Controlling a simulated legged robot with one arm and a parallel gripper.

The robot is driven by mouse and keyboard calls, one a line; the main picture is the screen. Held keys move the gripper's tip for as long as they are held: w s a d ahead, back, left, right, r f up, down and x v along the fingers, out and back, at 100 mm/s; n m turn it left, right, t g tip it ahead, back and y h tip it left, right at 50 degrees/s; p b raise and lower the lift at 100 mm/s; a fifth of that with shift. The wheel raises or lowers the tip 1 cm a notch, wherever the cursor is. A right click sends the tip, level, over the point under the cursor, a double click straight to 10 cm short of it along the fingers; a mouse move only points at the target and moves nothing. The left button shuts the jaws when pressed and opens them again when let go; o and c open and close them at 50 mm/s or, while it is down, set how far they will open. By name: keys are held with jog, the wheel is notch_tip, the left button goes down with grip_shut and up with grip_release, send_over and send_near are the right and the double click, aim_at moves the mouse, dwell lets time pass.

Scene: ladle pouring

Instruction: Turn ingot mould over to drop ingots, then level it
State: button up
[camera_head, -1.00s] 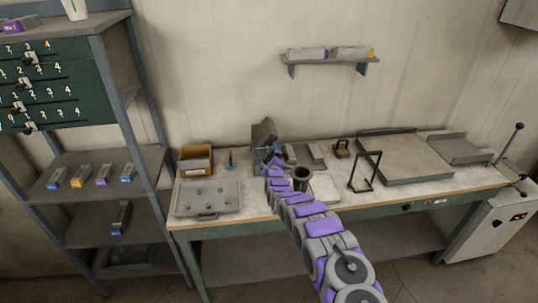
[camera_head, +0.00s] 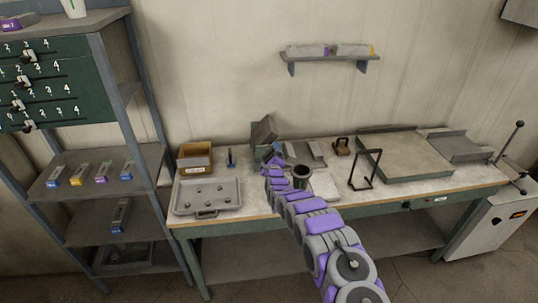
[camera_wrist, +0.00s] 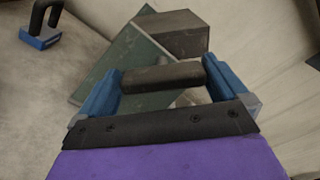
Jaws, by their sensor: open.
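A grey block-shaped body, which looks like the ingot mould (camera_head: 264,131), stands tilted at the back of the workbench. In the wrist view it shows as a grey block (camera_wrist: 178,38) beside a dark green plate (camera_wrist: 125,62). My gripper (camera_head: 272,162) is close in front of it. In the wrist view my gripper (camera_wrist: 160,85) has its two blue fingers apart, with a dark round handle bar (camera_wrist: 165,75) lying between them. I cannot tell whether the fingers touch the bar. The mould's cavity and any ingots in it are hidden.
A grey tray (camera_head: 182,199) with several small lumps and an open cardboard box (camera_head: 195,157) are left of my gripper. A blue-based upright tool (camera_head: 231,158) stands between box and mould. A dark cup (camera_head: 301,176) stands close right of my arm, a wire stand (camera_head: 366,168) farther right.

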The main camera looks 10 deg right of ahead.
jog(key=shift+s+p, duration=0.3)
jog(key=shift+s, duration=1.65)
jog(key=s+p, duration=0.2)
jog(key=s, duration=1.1)
